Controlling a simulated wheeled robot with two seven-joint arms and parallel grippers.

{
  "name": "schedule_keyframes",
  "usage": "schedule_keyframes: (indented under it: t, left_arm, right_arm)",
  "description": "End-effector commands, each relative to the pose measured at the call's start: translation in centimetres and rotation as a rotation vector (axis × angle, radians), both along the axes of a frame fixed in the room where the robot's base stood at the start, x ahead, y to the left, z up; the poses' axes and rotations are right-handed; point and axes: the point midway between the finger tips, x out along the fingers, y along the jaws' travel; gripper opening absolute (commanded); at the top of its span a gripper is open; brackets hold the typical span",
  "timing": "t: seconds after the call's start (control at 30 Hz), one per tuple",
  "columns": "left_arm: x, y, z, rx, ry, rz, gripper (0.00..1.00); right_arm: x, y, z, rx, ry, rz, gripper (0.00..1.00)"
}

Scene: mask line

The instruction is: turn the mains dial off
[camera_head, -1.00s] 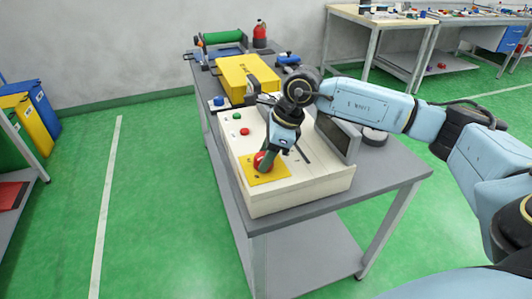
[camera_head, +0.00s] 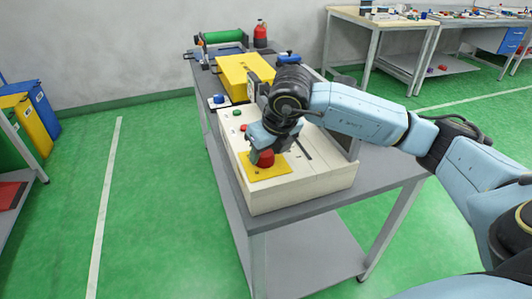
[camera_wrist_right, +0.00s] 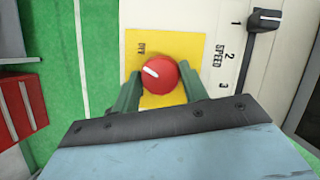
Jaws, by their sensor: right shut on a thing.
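The mains dial is a round red knob (camera_head: 266,159) on a yellow plate (camera_head: 252,172) at the near end of the cream control panel (camera_head: 305,190). In the right wrist view the dial (camera_wrist_right: 157,77) has a white mark that points up and left, roughly toward the printed word OFF (camera_wrist_right: 141,48) on the plate. My right gripper (camera_head: 262,152) is down at the dial, and its green fingers (camera_wrist_right: 158,86) are shut on opposite sides of it. My left gripper is not in view.
A speed slider (camera_wrist_right: 265,20) with a numbered scale is on the panel beside the plate. Green (camera_head: 237,113) and red (camera_head: 243,127) buttons sit farther back on the panel. A yellow box (camera_head: 240,75) stands behind it on the grey table (camera_head: 375,185). Green floor lies open to the left.

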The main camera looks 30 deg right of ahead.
Motion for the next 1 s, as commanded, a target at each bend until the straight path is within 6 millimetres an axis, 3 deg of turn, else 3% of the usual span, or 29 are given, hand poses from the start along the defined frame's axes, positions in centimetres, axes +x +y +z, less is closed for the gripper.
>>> schedule_keyframes:
  t: [0.4, 1.0]
  left_arm:
    - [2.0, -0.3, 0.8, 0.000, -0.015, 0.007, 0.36]
    - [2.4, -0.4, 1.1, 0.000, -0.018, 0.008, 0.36]
  right_arm:
    - [0.0, 0.1, 0.0, 0.000, 0.000, -0.242, 0.21]
    - [0.0, 0.2, 0.0, 0.001, 0.001, -0.296, 0.21]
